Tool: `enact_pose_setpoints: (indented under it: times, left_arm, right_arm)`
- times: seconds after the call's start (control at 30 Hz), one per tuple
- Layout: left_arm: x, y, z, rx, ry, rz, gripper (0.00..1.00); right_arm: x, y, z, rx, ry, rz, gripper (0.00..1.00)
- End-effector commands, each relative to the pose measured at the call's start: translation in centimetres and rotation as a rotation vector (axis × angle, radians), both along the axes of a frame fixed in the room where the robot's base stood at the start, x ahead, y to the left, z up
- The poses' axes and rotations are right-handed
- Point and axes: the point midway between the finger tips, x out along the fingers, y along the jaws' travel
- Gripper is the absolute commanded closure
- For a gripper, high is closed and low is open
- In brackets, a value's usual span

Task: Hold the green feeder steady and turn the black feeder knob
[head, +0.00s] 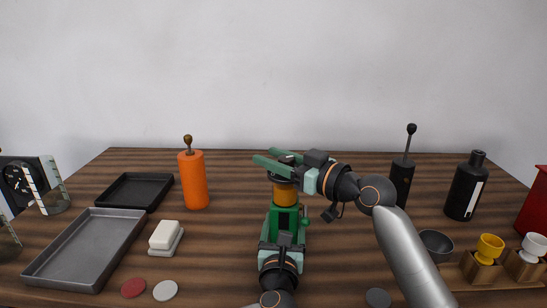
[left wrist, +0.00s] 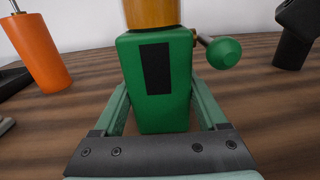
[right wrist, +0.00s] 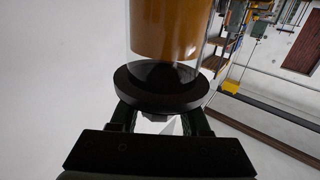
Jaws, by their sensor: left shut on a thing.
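The green feeder (head: 285,220) stands upright on the table, with an amber cylinder (left wrist: 152,12) on its body (left wrist: 155,95). A green ball on a short side crank (left wrist: 223,52) sticks out to the right in the left wrist view. My left gripper (head: 283,243) is shut on the green body, one finger on each side. The black knob (right wrist: 160,88) is a round disc at the amber cylinder's end. My right gripper (right wrist: 160,122) is at the feeder's top, its fingers apart at the knob; I cannot tell whether they touch it. The right arm partly hides the top.
An orange grinder (head: 194,180) stands left of the feeder. A grey tray (head: 88,250), a black tray (head: 135,190) and a white block (head: 165,238) are farther left. At right are a black bottle (head: 465,190), a dark grinder (head: 401,178), a grey bowl (head: 436,243) and egg cups (head: 488,248).

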Motion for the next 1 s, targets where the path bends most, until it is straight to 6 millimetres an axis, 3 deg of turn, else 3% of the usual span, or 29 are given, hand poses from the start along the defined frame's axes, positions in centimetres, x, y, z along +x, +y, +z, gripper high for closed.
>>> enact_pose_setpoints:
  times: [0.2, 0.57, 1.0]
  left_arm:
    - [0.1, 0.2, -0.2, 0.003, 0.004, 0.006, 1.0]
    - [0.1, 0.2, -0.2, 0.003, 0.004, 0.005, 1.0]
    - [0.0, 0.2, -0.2, 0.003, 0.004, 0.004, 1.0]
  right_arm:
    - [0.0, 0.0, 0.0, 0.001, -0.001, 0.0, 0.31]
    - [-0.4, -0.8, 0.1, 0.0, -0.003, -0.002, 0.31]
    - [-5.5, -7.3, 0.0, -0.002, -0.002, -0.003, 0.31]
